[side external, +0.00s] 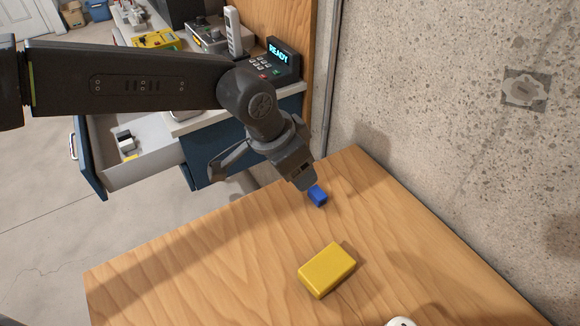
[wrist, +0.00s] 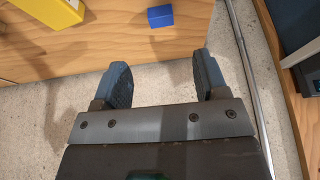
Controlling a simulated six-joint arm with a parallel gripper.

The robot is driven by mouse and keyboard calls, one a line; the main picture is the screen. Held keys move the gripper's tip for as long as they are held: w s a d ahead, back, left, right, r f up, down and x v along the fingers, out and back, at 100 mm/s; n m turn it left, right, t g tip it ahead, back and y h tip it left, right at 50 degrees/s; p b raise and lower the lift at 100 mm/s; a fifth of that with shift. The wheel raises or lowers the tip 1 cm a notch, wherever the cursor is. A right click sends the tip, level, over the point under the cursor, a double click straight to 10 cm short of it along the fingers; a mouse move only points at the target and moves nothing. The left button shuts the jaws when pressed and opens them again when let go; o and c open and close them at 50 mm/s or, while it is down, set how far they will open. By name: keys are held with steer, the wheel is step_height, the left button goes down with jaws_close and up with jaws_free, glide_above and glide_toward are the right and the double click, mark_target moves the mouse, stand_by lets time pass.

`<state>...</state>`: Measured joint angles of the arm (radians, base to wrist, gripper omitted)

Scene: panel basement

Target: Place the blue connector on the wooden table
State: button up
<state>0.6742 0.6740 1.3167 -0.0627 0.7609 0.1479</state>
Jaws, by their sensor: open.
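A small blue connector (side external: 317,196) lies on the wooden table (side external: 210,260) near its back edge by the wall. In the wrist view the blue connector (wrist: 160,16) sits on the tabletop near the table's edge, beyond my fingertips. My gripper (wrist: 160,75) is open with nothing between its two fingers, and bare floor shows between them. In the side view my gripper (side external: 262,170) is at the table's back edge, with one finger beside the connector; whether they touch cannot be told there.
A yellow block (side external: 327,270) lies on the table in front of the connector. A partly seen white object (side external: 401,321) is at the front edge. A concrete wall (side external: 440,110) borders the table on the right. Behind are an open drawer (side external: 130,150) and a keypad device (side external: 275,62).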

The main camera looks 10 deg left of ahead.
steer(key=shift+r, duration=0.1)
steer(key=s+a+r+n+t, duration=0.1)
steer(key=s+a+r, duration=0.1)
steer(key=a+r, duration=0.35)
steer(key=s+a+r+n+y, duration=0.1)
steer(key=s+a+r+n, duration=0.15)
steer(key=a, duration=0.65)
steer(key=s+a+r+n+t, duration=0.1)
steer(key=a+r, duration=0.4)
steer(key=a, duration=0.3)
steer(key=s+a+f+n+y, duration=0.2)
steer(key=s+a+f+n, duration=0.1)
steer(key=s+a, duration=1.1)
steer(key=s+n, duration=0.1)
steer(key=s, duration=0.2)
